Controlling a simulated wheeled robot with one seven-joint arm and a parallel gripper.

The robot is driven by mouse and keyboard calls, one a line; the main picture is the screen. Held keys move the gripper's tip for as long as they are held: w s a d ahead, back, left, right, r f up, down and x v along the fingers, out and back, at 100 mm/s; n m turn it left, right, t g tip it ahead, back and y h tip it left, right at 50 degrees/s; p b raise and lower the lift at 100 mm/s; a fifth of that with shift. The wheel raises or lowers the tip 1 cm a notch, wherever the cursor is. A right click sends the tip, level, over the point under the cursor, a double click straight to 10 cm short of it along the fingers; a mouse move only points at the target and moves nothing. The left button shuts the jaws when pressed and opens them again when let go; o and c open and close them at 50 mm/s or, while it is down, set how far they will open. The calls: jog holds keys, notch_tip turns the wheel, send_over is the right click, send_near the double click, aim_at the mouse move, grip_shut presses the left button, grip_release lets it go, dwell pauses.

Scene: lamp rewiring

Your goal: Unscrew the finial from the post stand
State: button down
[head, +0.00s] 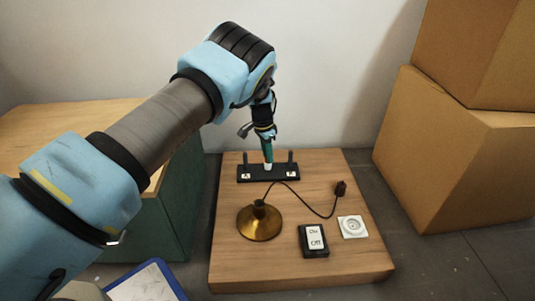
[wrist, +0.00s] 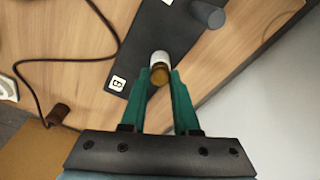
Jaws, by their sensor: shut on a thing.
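The post stand (head: 256,177) is a black bar near the back of the wooden board, with dark upright posts at either side and white labels. It also shows in the wrist view (wrist: 137,74). My gripper (head: 267,162) points down at the middle of the stand. In the wrist view, its green fingers (wrist: 161,75) are shut on the small brass finial (wrist: 160,77). A white round piece (wrist: 160,57) shows just beyond the finial, over the bar. I cannot tell whether the finial's thread is still engaged, as the fingers hide the joint.
On the wooden board (head: 235,277) are a brass lamp base (head: 260,224) with a dark cord ending in a brown plug (head: 341,188), an on/off switch (head: 314,240) and a white socket (head: 352,227). Cardboard boxes (head: 445,150) stand right. A grey post (wrist: 208,14) rises close to my fingers.

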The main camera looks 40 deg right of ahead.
jog(key=n+p, duration=0.1)
jog(key=n, duration=0.3)
jog(key=shift+s+r, duration=0.1)
jog(key=shift+r, duration=0.05)
jog(key=n+p, duration=0.1)
jog(key=n, duration=0.2)
jog(key=shift+t, duration=0.4)
jog(key=shift+n, duration=0.7)
jog(key=n, duration=0.3)
jog(key=shift+s+n, duration=0.1)
jog(key=shift+n, duration=0.3)
jog(key=n, duration=0.3)
jog(key=shift+t+y, duration=0.3)
jog(key=shift+y, duration=0.1)
